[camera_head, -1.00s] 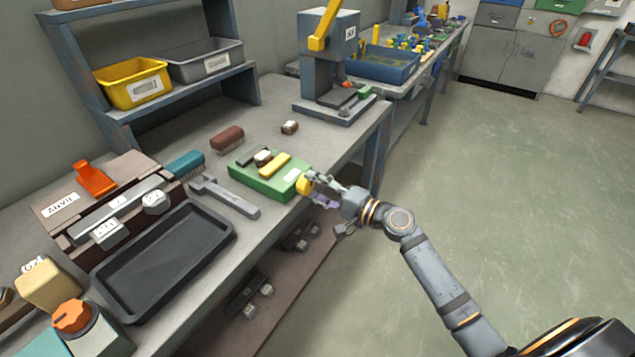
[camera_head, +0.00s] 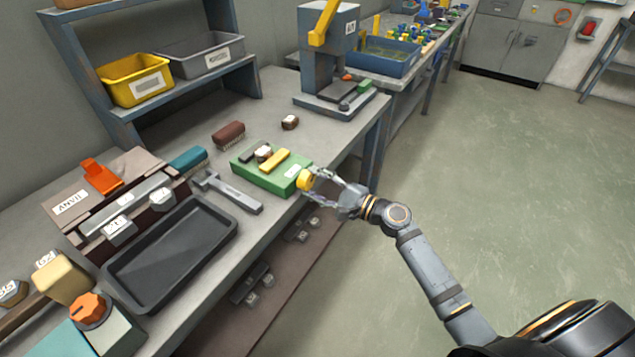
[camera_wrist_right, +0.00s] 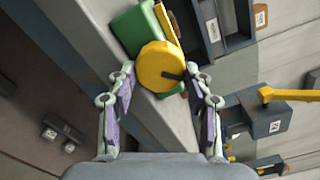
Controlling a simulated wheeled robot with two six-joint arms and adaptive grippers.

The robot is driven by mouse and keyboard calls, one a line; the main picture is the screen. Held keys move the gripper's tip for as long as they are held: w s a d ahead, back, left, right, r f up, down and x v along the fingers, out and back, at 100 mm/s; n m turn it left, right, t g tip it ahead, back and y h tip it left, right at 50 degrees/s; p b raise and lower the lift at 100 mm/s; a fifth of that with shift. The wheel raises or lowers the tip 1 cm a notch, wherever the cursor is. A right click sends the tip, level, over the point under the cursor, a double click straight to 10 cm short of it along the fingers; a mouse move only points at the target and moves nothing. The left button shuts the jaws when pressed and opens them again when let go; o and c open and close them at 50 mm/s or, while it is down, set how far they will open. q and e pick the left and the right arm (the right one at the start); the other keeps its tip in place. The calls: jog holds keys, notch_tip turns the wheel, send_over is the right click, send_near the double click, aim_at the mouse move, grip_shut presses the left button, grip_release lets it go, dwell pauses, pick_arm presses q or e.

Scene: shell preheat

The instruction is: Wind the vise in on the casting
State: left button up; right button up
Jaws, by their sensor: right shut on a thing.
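The green vise (camera_head: 262,180) sits at the bench's front edge, with a yellow jaw bar (camera_head: 275,161) and a dark jaw bar (camera_head: 251,151) on top. A small brown and white block, apparently the casting (camera_head: 264,153), lies between the bars. A round yellow knob (camera_head: 304,179) is on the vise's right end. My right gripper (camera_head: 311,184) is shut on this knob. In the right wrist view its fingers (camera_wrist_right: 160,88) flank the knob (camera_wrist_right: 160,66), which has a dark mark on its face; the casting is not visible there. My left gripper is not in view.
A grey hammer-like tool (camera_head: 228,190) and a black tray (camera_head: 172,250) lie left of the vise. A press (camera_head: 330,70) stands at the back right. The floor to the right is clear.

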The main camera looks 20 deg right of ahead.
jog(key=shift+a+r, duration=0.15)
jog(key=shift+r, duration=0.1)
jog(key=o, duration=0.8)
jog(key=shift+c, duration=0.2)
jog(key=o, duration=0.4)
jog(key=shift+w+a, duration=0.15)
jog(key=shift+a, duration=0.2)
jog(key=shift+f, duration=0.1)
jog(key=shift+d, duration=0.15)
jog(key=shift+s+d+f, duration=0.1)
jog(key=shift+s+d, duration=0.15)
jog(key=shift+s, duration=0.05)
jog(key=v, duration=0.6)
jog(key=shift+s+d, duration=0.15)
jog(key=shift+s, duration=0.2)
